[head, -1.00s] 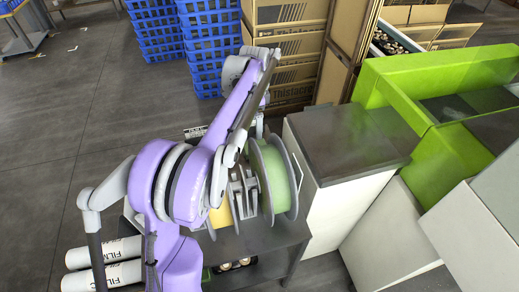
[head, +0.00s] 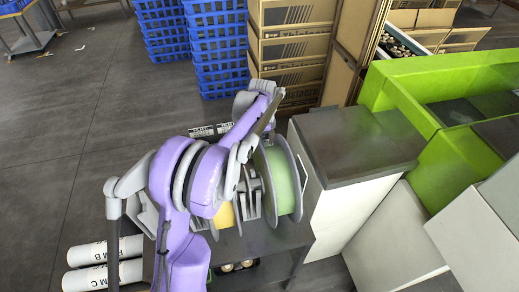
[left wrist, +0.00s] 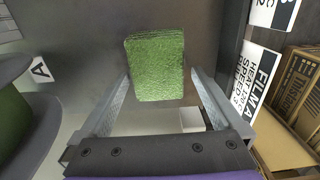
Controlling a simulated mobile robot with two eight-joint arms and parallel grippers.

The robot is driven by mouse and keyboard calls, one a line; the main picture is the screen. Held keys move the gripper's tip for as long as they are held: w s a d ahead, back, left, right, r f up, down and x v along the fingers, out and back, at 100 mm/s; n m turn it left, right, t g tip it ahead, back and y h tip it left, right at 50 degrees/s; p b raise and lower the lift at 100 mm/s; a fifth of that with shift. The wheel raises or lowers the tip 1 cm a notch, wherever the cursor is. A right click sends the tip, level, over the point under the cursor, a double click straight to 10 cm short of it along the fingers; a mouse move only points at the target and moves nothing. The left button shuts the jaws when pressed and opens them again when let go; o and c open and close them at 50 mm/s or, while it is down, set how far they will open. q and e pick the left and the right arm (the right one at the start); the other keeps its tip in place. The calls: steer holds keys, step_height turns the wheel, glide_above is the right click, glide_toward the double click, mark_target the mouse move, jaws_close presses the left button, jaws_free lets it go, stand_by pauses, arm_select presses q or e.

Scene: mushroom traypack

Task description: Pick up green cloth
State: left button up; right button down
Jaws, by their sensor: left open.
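The green cloth (left wrist: 155,65) is a folded, textured block in the left wrist view. It lies on a dark grey surface, ahead of and between the fingers of my left gripper (left wrist: 160,76). The fingers are wide apart, with nothing gripped between them. In the head view my purple left arm reaches away over the film rack; its gripper and the cloth are hidden there. My right gripper is in neither view.
A green film spool (head: 282,180) and a yellow one (head: 222,214) stand beside my arm. A grey-topped white cabinet (head: 355,145) is to the right, with a green bin (head: 440,110) beyond. Stacked cartons (head: 290,48) and blue crates (head: 218,50) stand behind.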

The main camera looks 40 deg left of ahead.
arm_select(q)
steer(key=c, duration=1.2)
step_height(320, 180, up, 10)
steer(key=shift+r+p, duration=0.1)
steer(key=shift+p, duration=0.45)
